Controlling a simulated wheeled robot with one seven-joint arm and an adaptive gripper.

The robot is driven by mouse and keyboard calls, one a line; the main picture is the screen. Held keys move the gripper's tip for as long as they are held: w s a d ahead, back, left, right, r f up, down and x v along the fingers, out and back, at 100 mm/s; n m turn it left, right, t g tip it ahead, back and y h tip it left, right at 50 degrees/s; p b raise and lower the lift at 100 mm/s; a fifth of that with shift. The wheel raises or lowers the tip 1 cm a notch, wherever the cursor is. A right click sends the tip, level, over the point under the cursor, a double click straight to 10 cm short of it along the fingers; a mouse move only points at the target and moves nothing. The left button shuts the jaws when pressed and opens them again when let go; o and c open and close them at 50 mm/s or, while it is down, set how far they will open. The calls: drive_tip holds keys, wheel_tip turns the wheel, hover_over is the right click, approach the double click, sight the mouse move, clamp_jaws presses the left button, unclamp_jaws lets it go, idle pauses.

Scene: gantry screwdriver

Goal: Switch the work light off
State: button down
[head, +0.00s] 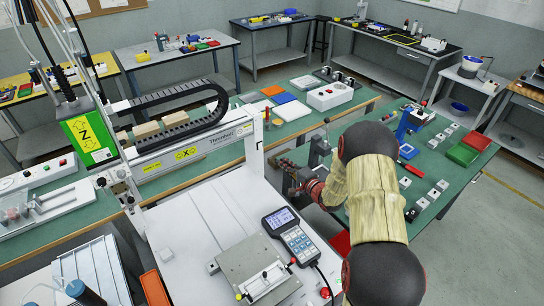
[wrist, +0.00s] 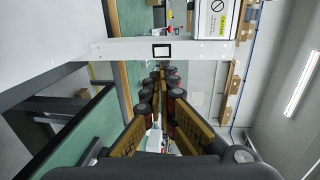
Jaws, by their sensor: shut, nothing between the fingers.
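I cannot pick out the work light or its switch for certain in either view. My gripper (head: 272,161) is in the middle of the head view, reaching left from my arm, close to the white upright post (head: 253,140) of the gantry. In the wrist view the fingers (wrist: 158,72) converge at their tips, shut and empty, and point toward the same white post (wrist: 190,50), which has a small dark square on it. Whether the fingertips touch the post cannot be told. The fingers hide part of what lies beyond them.
A handheld pendant (head: 290,235) and grey fixture plate (head: 258,268) lie on the white machine bed (head: 190,225). A white box with buttons (head: 330,96) stands on the green bench behind. A vise (head: 319,150) stands beside my gripper. Red and green bins (head: 468,147) are at right.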

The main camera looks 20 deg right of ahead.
sight(261, 148)
drive_tip(key=b+x, duration=0.3)
drive_tip(key=x, duration=0.9)
drive_tip(key=shift+w+a+f+b, duration=0.1)
drive_tip(key=shift+w+b, duration=0.2)
drive_tip(key=shift+b, duration=0.1)
drive_tip(key=shift+w, duration=0.45)
drive_tip(key=shift+w+a+f+t+b, duration=0.15)
drive_tip(key=shift+w+f+t+b, duration=0.3)
drive_tip(key=shift+b, duration=0.7)
drive_tip(key=shift+s+r+t+p, duration=0.15)
drive_tip(key=shift+r+t+p, duration=0.1)
drive_tip(key=shift+p, duration=0.35)
drive_tip(key=shift+f, duration=0.1)
